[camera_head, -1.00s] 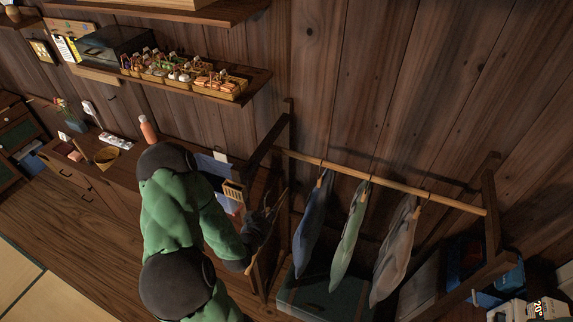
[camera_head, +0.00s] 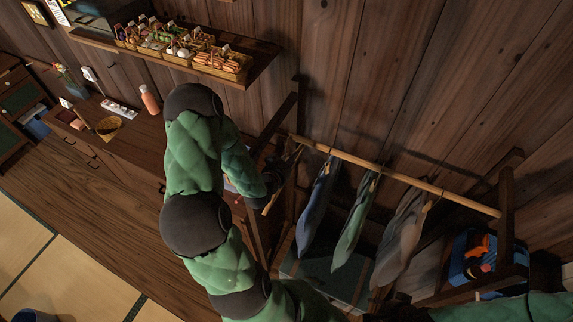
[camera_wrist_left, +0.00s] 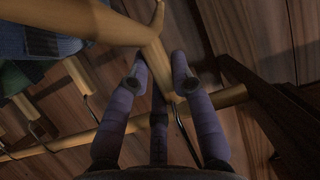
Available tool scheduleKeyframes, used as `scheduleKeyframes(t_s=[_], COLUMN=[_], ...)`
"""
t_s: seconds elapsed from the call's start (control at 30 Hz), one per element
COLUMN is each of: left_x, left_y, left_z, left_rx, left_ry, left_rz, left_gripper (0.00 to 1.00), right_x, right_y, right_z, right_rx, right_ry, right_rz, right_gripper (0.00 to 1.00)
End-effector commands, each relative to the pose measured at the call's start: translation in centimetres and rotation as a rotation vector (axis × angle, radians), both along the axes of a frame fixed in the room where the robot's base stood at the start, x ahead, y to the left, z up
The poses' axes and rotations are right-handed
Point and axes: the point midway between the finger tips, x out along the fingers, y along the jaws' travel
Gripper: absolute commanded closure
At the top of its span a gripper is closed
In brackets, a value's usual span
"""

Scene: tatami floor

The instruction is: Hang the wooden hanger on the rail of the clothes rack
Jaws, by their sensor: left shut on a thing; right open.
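My left gripper (camera_head: 278,178) is shut on the wooden hanger (camera_head: 270,204), beside the left end of the rack's rail (camera_head: 395,175). In the left wrist view, its fingers (camera_wrist_left: 156,75) close around the hanger's wood (camera_wrist_left: 112,26). The hanger's metal hook (camera_wrist_left: 180,118) points toward the rail (camera_wrist_left: 112,127), which crosses behind the fingers. I cannot tell whether the hook touches the rail. My right gripper (camera_head: 392,309) is a dark shape at the bottom edge, low in front of the rack, apart from the hanger and partly cut off.
A blue garment (camera_head: 318,205), a green one (camera_head: 353,222) and a grey one (camera_head: 402,240) hang on the rail. The rail's left end stretch is free. A shelf with baskets (camera_head: 215,62) is on the wall. A blue bin (camera_head: 478,262) stands at the right.

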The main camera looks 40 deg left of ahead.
Motion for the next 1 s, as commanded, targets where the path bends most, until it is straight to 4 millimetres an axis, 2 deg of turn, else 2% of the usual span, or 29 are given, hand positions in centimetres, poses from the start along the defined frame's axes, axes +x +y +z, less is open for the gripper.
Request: scheduleKeyframes(t_s=[0.7,1.0], left_x=[4.7,4.6], left_y=[1.5,1.5], left_z=[0.0,-1.9], left_rx=[0.000,0.000], left_ry=[-0.001,0.000], left_rz=[0.000,0.001], left_gripper=[1.00,1.00], right_x=[0.0,0.0], right_y=[0.0,0.0], right_z=[-1.4,-2.6], right_rx=[0.000,0.000], right_ry=[0.000,0.000], right_rz=[0.000,0.000], right_gripper=[0.49,0.49])
